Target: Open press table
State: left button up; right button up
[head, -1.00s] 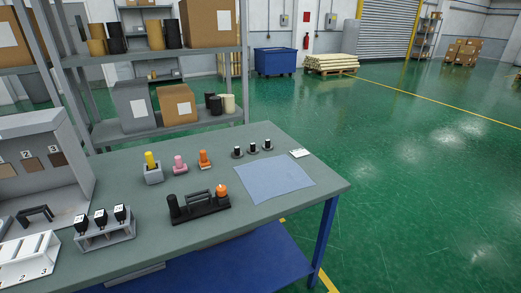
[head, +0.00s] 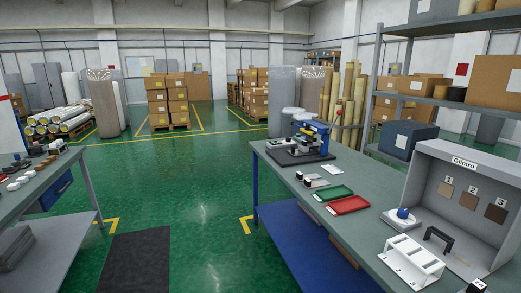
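A small blue and black press (head: 311,137) stands on a dark base plate at the far end of the grey-green table (head: 352,233). Whether any part of the press is open is too small to tell. Neither of my grippers shows in the head view.
Beside the press lie a green tray (head: 334,193) and a red tray (head: 350,206). A grey booth (head: 470,165) and a white slotted holder (head: 411,259) stand nearer. Another workbench (head: 42,181) is at left. The green floor (head: 190,205) between the benches is clear, with a dark mat (head: 139,262).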

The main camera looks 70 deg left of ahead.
aim_at(302, 151)
jog(key=u, duration=1.85)
jog(key=i+j+u, duration=0.1)
jog(key=i+j, duration=0.2)
jog(key=i, duration=0.5)
jog(key=i+j, duration=0.2)
jog(key=i, duration=0.65)
jog(key=i+j+u, duration=0.15)
jog(key=i, duration=0.7)
jog(key=i+j+u, duration=0.1)
jog(key=i, duration=0.7)
jog(key=j, duration=0.1)
